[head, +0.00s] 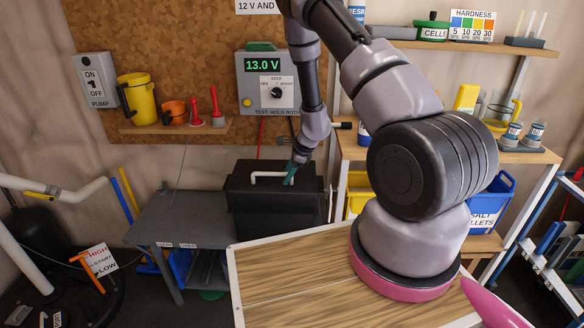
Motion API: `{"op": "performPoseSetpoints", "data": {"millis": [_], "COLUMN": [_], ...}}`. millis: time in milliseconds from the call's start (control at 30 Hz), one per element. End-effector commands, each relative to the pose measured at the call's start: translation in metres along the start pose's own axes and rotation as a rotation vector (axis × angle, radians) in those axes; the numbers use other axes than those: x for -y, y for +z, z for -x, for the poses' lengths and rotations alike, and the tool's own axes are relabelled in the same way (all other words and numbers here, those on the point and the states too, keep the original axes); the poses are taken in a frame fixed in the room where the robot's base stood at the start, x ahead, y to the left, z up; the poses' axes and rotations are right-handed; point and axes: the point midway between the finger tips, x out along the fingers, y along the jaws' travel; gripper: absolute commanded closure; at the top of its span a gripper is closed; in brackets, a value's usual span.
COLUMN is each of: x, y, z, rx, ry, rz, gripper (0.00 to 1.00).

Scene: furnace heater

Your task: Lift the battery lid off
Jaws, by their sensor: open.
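The black battery box (262,214) stands against the back wall, beside the grey bench. Its dark lid (243,179) is on top and carries a white bar handle (262,174). My gripper (290,179) is at the right end of this handle, pointing down, with its teal fingers open. The fingers are small here, and I cannot tell whether they touch the handle or straddle it. My arm comes down from the upper right and hides part of the wall and shelves.
A grey bench (175,222) stands left of the box. The tester reading 13.0 V (268,82) hangs on the wall above, with cables running down. A shelf unit (520,155) with bottles and bins stands to the right. A wooden top (290,262) lies in front.

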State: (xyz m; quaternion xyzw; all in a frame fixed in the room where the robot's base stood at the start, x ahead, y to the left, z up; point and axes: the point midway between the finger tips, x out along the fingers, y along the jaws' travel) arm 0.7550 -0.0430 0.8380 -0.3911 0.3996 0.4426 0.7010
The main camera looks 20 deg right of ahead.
Motion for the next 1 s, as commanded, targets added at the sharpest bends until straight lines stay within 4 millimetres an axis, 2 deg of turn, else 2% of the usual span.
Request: {"op": "performPoseSetpoints", "data": {"millis": [367,500,1000], "x": [0.0003,0.0002,0.0003], "y": [0.0002,0.0002,0.0001], "z": [-0.0058,-0.0057,-0.0054], "rx": [0.001,0.000,0.000], "ry": [-0.001,-0.001,-0.001], "rz": [-0.001,-0.001,-0.001], "gripper": [0.45,0.99,1.00]}}
